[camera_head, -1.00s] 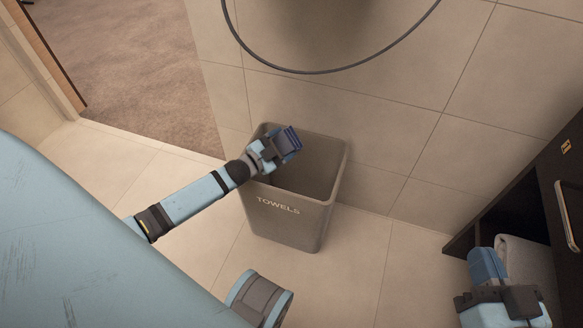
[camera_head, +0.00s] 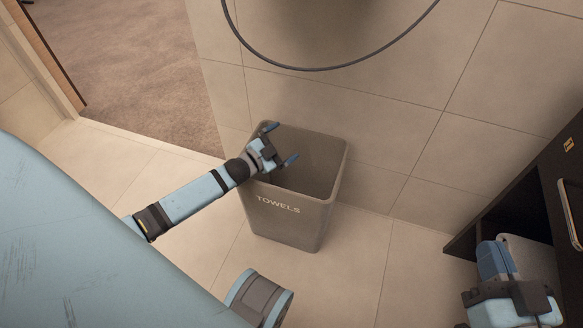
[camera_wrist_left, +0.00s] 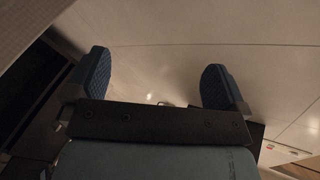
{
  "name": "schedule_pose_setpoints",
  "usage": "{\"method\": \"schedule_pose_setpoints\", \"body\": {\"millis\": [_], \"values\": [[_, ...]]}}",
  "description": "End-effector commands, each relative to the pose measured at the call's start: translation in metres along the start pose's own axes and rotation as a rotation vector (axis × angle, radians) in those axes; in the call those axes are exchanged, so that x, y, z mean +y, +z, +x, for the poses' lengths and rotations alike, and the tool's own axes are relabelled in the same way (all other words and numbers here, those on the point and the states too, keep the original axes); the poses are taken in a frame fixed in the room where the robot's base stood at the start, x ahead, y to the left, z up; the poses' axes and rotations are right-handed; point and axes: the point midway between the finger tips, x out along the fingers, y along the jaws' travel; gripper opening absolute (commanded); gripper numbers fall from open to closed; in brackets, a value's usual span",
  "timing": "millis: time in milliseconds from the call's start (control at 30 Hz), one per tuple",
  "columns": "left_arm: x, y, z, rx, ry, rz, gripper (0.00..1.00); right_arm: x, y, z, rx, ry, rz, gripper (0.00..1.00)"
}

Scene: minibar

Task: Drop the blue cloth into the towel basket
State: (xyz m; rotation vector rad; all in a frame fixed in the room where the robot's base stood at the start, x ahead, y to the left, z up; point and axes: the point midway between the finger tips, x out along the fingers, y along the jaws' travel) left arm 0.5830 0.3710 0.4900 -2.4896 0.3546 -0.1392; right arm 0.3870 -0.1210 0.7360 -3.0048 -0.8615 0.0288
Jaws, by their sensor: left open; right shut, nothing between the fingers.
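The towel basket (camera_head: 290,217), a grey-brown bin marked TOWELS, stands on the floor against the tiled wall. My left gripper (camera_head: 281,143) is over its mouth at the back left, open, with its two blue fingers spread apart. In the left wrist view the left gripper (camera_wrist_left: 155,80) shows nothing between its fingers. I see no blue cloth in either view; the bottom of the basket is hidden by its front wall. My right gripper (camera_head: 496,260) is shut and empty at the lower right, by the dark cabinet.
A dark cabinet (camera_head: 516,215) with a metal handle stands at the right, with a pale grey item (camera_head: 534,262) low in its opening. A dark hoop (camera_head: 312,69) hangs at the top. Floor (camera_head: 350,280) between basket and cabinet is clear. A carpeted doorway is at upper left.

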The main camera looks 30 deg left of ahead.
Motion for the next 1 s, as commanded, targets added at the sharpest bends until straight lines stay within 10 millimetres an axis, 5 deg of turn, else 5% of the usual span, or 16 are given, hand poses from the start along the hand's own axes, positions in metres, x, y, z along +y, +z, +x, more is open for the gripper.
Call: {"method": "schedule_pose_setpoints", "body": {"millis": [267, 600, 1000], "values": [[-0.042, -0.056, 0.001, 0.003, -0.001, 0.003, 1.0, -0.018, -0.001, -0.009, -0.092, 0.005, 0.185, 0.0], [-0.089, -0.121, 0.003, 0.002, 0.0, 0.002, 1.0, -0.015, -0.051, -0.012, 0.068, 0.036, 0.188, 0.0], [-0.112, -0.153, 0.003, 0.0, 0.0, 0.001, 1.0, -0.015, -0.073, -0.015, 0.157, 0.049, 0.179, 0.0]]}}
